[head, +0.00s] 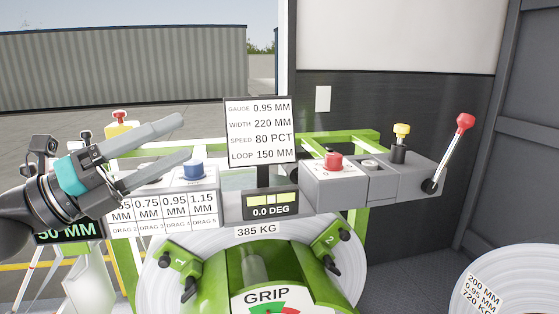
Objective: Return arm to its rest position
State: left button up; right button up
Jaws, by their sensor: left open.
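My left gripper (178,142) reaches in from the left in the head view. Its two grey fingers are spread apart and empty. The lower finger passes in front of the left grey control box, beside the blue button (193,169). I cannot tell whether it touches the box. The teal wrist band and dark forearm show at the far left. My right gripper is not in the picture.
A red button (333,162), a yellow knob (402,131) and a red-tipped lever (464,124) are on the right. A display (271,206) reads 0.0 DEG.

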pick_arm(q)
jog(key=w+a+f+n+t+y, duration=0.2)
jog(key=a+f+n+t+y, duration=0.15)
jog(key=f+n+y, duration=0.75)
jog(key=w+a+f+n+t+y, duration=0.1)
jog(key=a+f+n+t+y, duration=0.4)
jog(key=n, duration=0.9)
jog(key=s+f+n+g+y, duration=0.35)
jog(key=f+n+g, duration=0.2)
jog(key=f, duration=0.65)
jog(key=s+d+f+n+g+h, duration=0.15)
jog(key=s+d+f+g, duration=0.25)
jog(key=s+f+g, duration=0.5)
jog(key=s+d+f+n+g+h, duration=0.1)
jog(key=s+d+f+n+g, duration=0.15)
jog(key=s+f, duration=0.7)
jog(key=s+f+g, duration=0.1)
jog(key=s+f, duration=0.1)
jog(key=f, duration=0.8)
jog(key=s+f, duration=0.3)
jog(key=f, duration=0.7)
jog(key=s+a+f+g, duration=0.1)
jog(key=s+a+f, duration=0.1)
jog(key=s+f, duration=1.2)
jog(key=shift+s+m+y, duration=0.3)
jog(key=shift+s+m, duration=0.15)
jog(key=shift+s, duration=0.1)
